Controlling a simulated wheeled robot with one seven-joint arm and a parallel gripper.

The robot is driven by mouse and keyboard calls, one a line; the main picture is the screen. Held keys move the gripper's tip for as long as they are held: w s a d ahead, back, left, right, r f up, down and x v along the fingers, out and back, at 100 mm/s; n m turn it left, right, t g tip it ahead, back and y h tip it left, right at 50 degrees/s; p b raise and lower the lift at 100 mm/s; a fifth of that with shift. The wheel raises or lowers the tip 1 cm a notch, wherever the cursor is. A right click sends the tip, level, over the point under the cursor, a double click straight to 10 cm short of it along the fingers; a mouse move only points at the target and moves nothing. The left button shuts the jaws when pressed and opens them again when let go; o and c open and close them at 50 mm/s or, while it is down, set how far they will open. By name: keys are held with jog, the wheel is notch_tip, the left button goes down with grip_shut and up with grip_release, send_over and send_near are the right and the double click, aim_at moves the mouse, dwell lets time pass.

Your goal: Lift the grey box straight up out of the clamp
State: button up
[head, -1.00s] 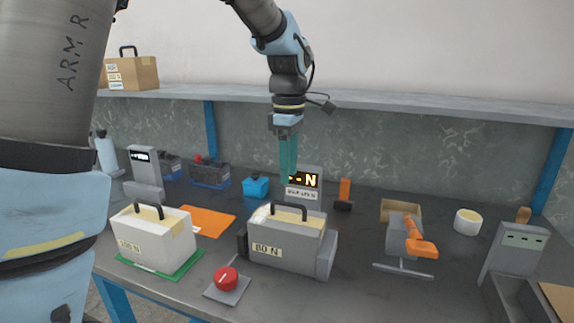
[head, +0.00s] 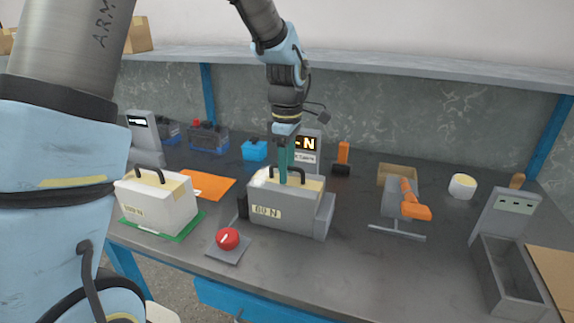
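The grey box (head: 290,222) sits upright on the bench between the clamp's dark left jaw (head: 243,206) and its grey right jaw (head: 325,216). Its front label reads "80 N", and a black handle (head: 303,172) arches over its pale top. My gripper (head: 284,178) points down, its teal fingers at the left part of the handle. The fingers overlap the handle in this view. I cannot tell whether they are shut on it or only beside it.
A white box (head: 150,207) with a black handle stands on a green mat (head: 188,228) at left. A red button (head: 228,239) is in front of the clamp. A display (head: 307,146) stands close behind my gripper. An orange-handled tool (head: 412,203) lies at right.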

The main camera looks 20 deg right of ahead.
grip_shut()
jog(key=shift+r, duration=0.15)
dwell(1.2)
jog(key=shift+r+p, duration=3.95)
jog(key=shift+r, duration=1)
jog(key=shift+w+d, duration=0.1)
